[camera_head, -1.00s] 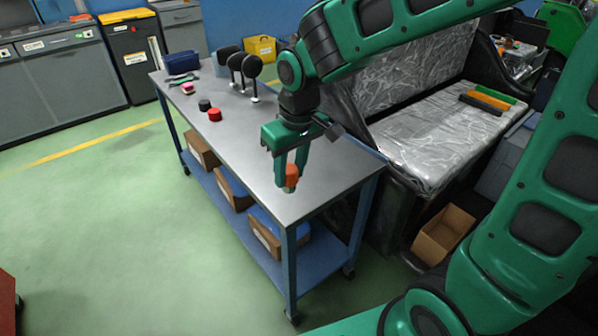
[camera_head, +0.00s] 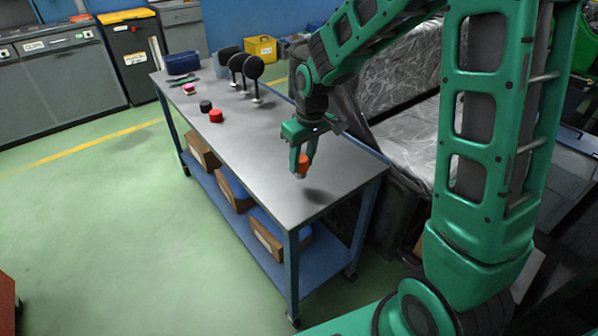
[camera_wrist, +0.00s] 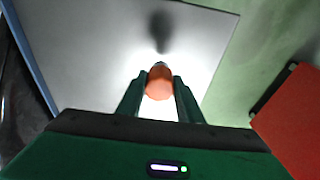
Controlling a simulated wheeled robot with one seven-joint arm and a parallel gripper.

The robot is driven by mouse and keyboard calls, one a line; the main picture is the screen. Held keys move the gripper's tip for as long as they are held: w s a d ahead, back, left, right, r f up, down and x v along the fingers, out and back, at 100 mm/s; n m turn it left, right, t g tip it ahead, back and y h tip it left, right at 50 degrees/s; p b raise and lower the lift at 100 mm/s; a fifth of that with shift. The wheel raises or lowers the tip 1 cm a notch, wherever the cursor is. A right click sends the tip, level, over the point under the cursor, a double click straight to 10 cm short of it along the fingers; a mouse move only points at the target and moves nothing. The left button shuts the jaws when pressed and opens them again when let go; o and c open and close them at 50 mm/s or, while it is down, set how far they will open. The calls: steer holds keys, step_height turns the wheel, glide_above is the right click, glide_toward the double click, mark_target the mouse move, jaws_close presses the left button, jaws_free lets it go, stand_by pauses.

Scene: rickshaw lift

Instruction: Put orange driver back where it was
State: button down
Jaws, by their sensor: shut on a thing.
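The orange driver (camera_head: 303,165) is between the fingers of my gripper (camera_head: 301,158) in the head view. My gripper is shut on it and holds it above the near right part of the table (camera_head: 262,160). A dark shadow lies on the tabletop, apart from the driver. In the wrist view the orange driver (camera_wrist: 160,86) sits between the two green fingertips (camera_wrist: 159,88), with a grey end pointing away. The rest of the driver is hidden by the fingers.
A red piece (camera_head: 215,116) and a black piece (camera_head: 206,106) stand mid-table. Black round paddles (camera_head: 253,68) on stands, a blue bin (camera_head: 183,63) and a pink item (camera_head: 189,90) are farther back. The near table end is clear.

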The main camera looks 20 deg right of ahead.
mark_target(301, 172)
steer(key=shift+f, duration=1.95)
steer(key=c, duration=1.2)
jaws_free()
steer(key=shift+f, duration=0.1)
steer(key=r, duration=0.4)
steer(key=s+r, duration=0.1)
steer(key=r, duration=0.3)
steer(key=s+r, duration=0.1)
steer(key=r, duration=0.3)
steer(key=shift+d, duration=0.35)
steer(key=s+d+r+m+h, duration=0.1)
steer(key=s+d+m, duration=0.1)
steer(key=s+d, duration=0.4)
steer(key=s+d+r+m, duration=0.2)
steer(key=s+d+m, duration=0.1)
steer(key=s+d, duration=0.35)
steer(key=s+d+m, duration=0.1)
steer(key=s, duration=0.4)
steer(key=s+d+f+m+g, duration=0.1)
steer(key=s+m, duration=0.1)
steer(key=s, duration=0.4)
steer(key=s+d+m+g, duration=0.1)
steer(key=s+m, duration=0.1)
steer(key=s, duration=0.3)
steer(key=shift+s+d+f+y, duration=0.3)
steer(key=shift+s+d+f, duration=0.05)
steer(key=shift+d, duration=0.05)
